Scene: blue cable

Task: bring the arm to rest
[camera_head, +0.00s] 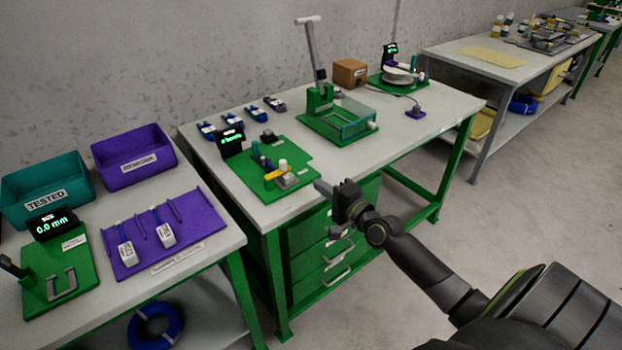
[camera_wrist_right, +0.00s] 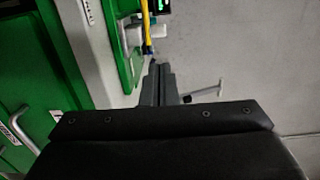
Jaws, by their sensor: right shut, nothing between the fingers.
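My right gripper (camera_head: 322,187) is in front of the near edge of the middle workbench (camera_head: 400,125), beside the green fixture plate (camera_head: 290,172). Its fingers are shut and hold nothing. In the right wrist view the closed fingers (camera_wrist_right: 160,82) point toward the bench edge. A yellow part (camera_head: 275,173) on the fixture plate lies just past the fingertips in the picture. It also shows in the right wrist view (camera_wrist_right: 146,22). My left gripper is not in view. A blue coiled cable (camera_head: 155,325) lies on the shelf under the left bench.
The middle bench has green drawers (camera_head: 325,262) below my right arm. A press with a clear guard (camera_head: 345,125) stands at its back. A teal TESTED bin (camera_head: 45,190) and a purple bin (camera_head: 133,158) stand on the left bench. The floor (camera_head: 480,225) at right is clear.

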